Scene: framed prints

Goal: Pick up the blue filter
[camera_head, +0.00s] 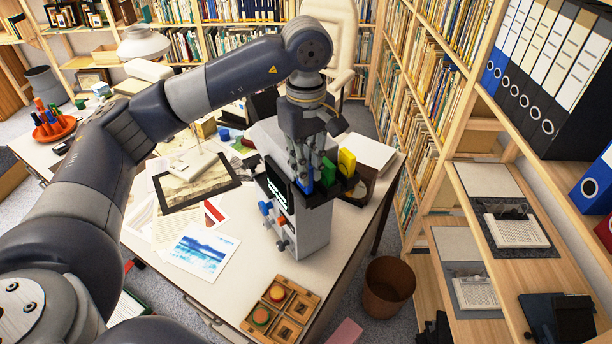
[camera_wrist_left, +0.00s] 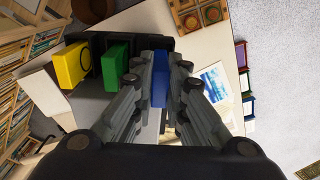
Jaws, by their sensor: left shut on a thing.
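The blue filter (camera_head: 304,186) is at the black rack (camera_head: 268,187) on top of a grey-white device (camera_head: 312,235) on the table. My left gripper (camera_head: 305,168) reaches down from above and is shut on the blue filter. In the left wrist view the blue filter (camera_wrist_left: 160,80) stands between the two fingers of the left gripper (camera_wrist_left: 160,90). Its lower part is hidden, so I cannot tell whether it still touches the rack. A green filter (camera_head: 328,172) and a yellow filter (camera_head: 347,162) stand beside it in the rack. My right gripper is not in view.
A wooden tray with round pieces (camera_head: 281,308) lies at the table's front edge. Prints and papers, including a blue picture (camera_head: 203,252), lie left of the device. Shelves (camera_head: 505,225) with binders stand at the right, and a brown bin (camera_head: 388,287) is on the floor.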

